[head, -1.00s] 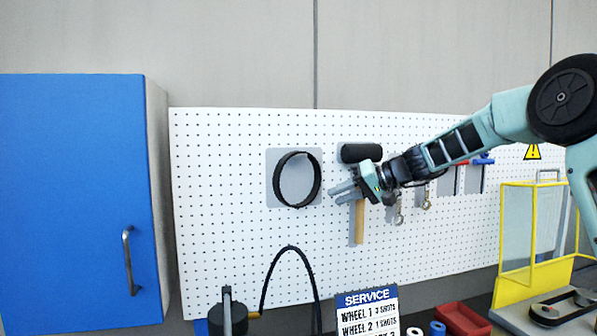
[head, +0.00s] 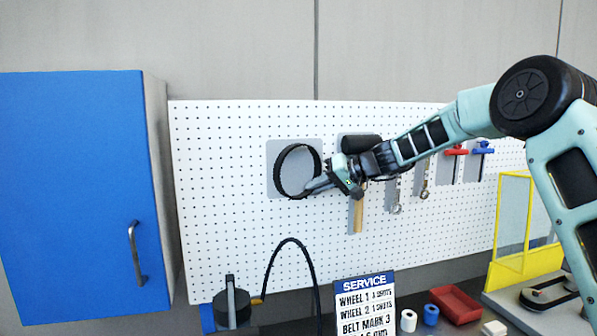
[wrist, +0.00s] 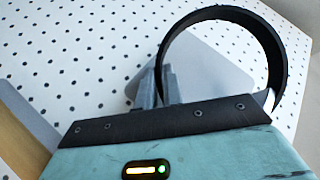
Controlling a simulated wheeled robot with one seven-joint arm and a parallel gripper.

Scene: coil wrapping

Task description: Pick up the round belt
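The round belt (head: 318,163) is a black ring against a grey backing plate on the white pegboard. My gripper (head: 309,188) reaches from the right to the lower right part of the ring. In the wrist view the belt (wrist: 273,50) arches across the upper right. My gripper's two grey fingers (wrist: 159,86) stand close together at the ring's left side, whose lower end runs down to them. Whether they press on the belt cannot be told. The lower part of the ring is hidden behind my gripper's body.
A black roll-shaped tool head with a wooden handle (head: 358,216) hangs right behind my gripper. Wrenches (head: 424,180) and red and blue tools (head: 482,148) hang farther right. A blue cabinet (head: 70,190) stands left. A service sign (head: 364,303) and red tray (head: 455,304) are below.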

